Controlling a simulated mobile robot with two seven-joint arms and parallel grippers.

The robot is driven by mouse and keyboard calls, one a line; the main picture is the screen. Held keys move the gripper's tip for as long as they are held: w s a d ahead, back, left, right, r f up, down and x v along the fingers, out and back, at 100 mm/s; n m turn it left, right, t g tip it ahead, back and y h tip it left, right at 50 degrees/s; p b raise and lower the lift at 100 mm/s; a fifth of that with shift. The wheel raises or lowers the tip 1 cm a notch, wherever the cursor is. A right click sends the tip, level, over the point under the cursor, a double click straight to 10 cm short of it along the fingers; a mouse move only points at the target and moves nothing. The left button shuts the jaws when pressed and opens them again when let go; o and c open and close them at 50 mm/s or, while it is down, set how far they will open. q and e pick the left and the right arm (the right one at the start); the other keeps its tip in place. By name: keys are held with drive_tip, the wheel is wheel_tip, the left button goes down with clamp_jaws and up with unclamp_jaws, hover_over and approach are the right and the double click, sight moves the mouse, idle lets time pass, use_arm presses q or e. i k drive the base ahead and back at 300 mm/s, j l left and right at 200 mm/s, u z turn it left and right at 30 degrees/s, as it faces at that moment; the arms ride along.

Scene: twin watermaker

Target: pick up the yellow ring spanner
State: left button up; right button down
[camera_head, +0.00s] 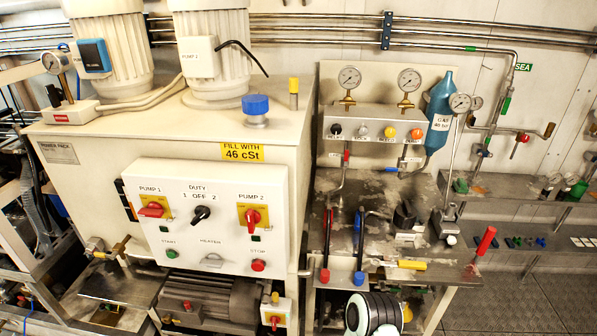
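A yellow piece (411,265) lies near the front edge of the steel bench, right of the blue-handled lever. A metallic part joins its left end. It may be the yellow ring spanner, but it is too small to tell, and no ring end shows clearly. A black and white rounded part at the bottom centre, just below the bench edge, looks like part of my own arm. No fingers of my left or right gripper show.
The steel bench (385,185) carries a red-handled lever (327,246) and a blue-handled lever (360,246). A red handle (486,240) rises at its right. The power pack cabinet (215,220) fills the left. Open grating floor (530,305) lies at lower right.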

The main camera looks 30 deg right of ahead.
sight(404, 264)
drive_tip(key=z, duration=1.6)
drive_tip(key=i+l+u, duration=0.15)
drive_tip(key=i+u, duration=0.3)
drive_tip(key=i, duration=0.15)
